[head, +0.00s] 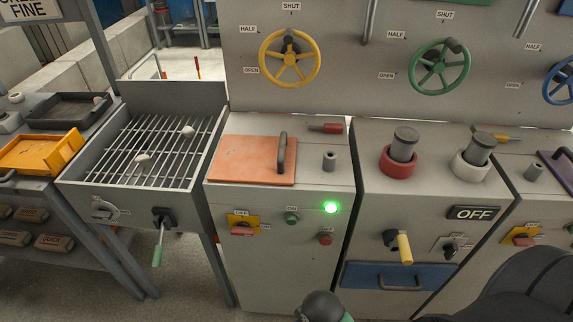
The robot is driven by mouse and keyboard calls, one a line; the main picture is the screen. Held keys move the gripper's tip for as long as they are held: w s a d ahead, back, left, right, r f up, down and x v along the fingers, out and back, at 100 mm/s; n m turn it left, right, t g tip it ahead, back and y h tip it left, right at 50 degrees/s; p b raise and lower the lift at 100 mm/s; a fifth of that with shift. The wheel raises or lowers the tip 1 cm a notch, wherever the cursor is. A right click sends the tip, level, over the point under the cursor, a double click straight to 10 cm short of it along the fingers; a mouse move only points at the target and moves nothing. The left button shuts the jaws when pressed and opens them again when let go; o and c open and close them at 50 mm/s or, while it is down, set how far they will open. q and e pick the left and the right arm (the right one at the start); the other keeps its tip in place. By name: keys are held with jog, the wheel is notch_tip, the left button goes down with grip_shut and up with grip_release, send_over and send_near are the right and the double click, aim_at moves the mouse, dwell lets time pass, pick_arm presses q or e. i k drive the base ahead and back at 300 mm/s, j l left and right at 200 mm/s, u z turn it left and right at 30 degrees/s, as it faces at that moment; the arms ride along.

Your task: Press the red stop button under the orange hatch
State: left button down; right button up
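The orange hatch (240,158) lies flat and shut on top of the middle grey cabinet. Its dark upright handle (282,153) stands near the hatch's right edge. Whatever is under the hatch is hidden, so no stop button shows there. A small red button (325,239) sits low on the cabinet's front panel, below a lit green lamp (331,207). Neither of my grippers' fingers shows in the head view. Dark rounded parts cut into the bottom edge, and I cannot make out a gripper there.
A green button (291,218) and a red-handled switch on a yellow plate (243,224) share the front panel. A grey knob (329,161) stands right of the hatch. A grill bin (155,150) adjoins at left; a red-collared post (399,155) stands at right.

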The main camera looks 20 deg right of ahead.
aim_at(325, 241)
jog(key=k+l+z, duration=0.15)
jog(key=z, duration=0.75)
